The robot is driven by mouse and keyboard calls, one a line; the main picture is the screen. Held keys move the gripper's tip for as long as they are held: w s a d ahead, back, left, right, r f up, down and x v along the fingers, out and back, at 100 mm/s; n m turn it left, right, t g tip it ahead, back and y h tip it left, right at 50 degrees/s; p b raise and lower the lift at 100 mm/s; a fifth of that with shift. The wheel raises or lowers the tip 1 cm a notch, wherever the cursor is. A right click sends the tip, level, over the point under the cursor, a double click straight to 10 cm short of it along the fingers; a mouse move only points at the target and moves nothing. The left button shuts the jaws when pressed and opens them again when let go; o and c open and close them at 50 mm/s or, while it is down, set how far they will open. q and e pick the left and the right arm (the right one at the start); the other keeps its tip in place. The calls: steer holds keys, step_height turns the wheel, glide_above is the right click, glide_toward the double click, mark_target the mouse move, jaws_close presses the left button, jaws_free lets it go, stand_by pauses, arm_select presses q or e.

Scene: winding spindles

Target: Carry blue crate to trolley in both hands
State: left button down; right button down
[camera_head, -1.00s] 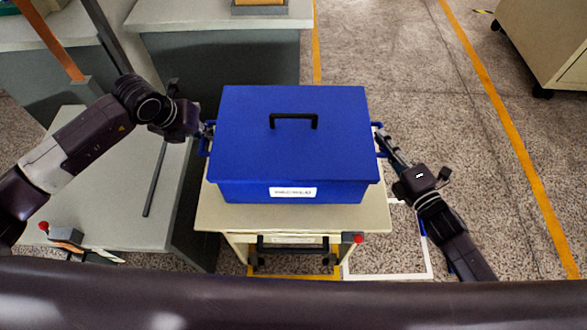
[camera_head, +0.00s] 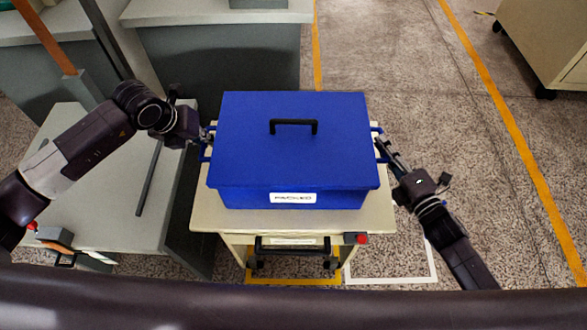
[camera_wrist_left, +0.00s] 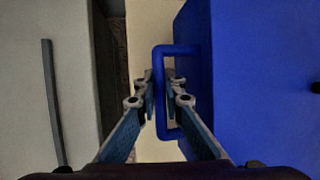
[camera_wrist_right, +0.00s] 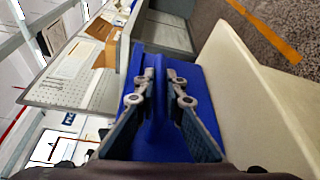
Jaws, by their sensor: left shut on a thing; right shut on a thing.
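The blue crate (camera_head: 290,150) has a closed lid with a black handle on top and a white label on its front. It sits level over the beige top of the trolley (camera_head: 300,222); I cannot tell whether its bottom touches. My left gripper (camera_head: 207,138) is shut on the crate's left side handle, and the left wrist view shows its fingers around the blue bar (camera_wrist_left: 160,80). My right gripper (camera_head: 383,146) is shut on the handle at the right side. In the right wrist view its fingers (camera_wrist_right: 158,80) close on blue material. The crate hides most of the trolley top.
A grey table (camera_head: 100,200) stands close to the left of the trolley. Another bench (camera_head: 215,50) stands behind. The floor (camera_head: 410,90) to the right is open, with yellow lines. A beige cabinet (camera_head: 545,40) stands at the far right.

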arm_select(q)
steer(key=c, duration=2.5)
jaws_free()
steer(key=shift+a+f, duration=0.1)
steer(key=shift+f, duration=0.2)
arm_select(e)
steer(key=c, duration=2.5)
jaws_free()
steer(key=shift+d+f, duration=0.1)
steer(key=shift+f, duration=0.15)
arm_select(q)
steer(key=o, duration=0.5)
steer(key=shift+r, duration=0.15)
steer(key=shift+c, duration=0.2)
arm_select(e)
steer(key=o, duration=0.5)
steer(key=shift+r, duration=0.15)
steer(key=shift+s, duration=0.15)
arm_select(q)
steer(key=v, duration=1.2)
arm_select(e)
steer(key=v, duration=1.1)
steer(key=shift+s+d, duration=0.1)
steer(key=shift+s, duration=0.25)
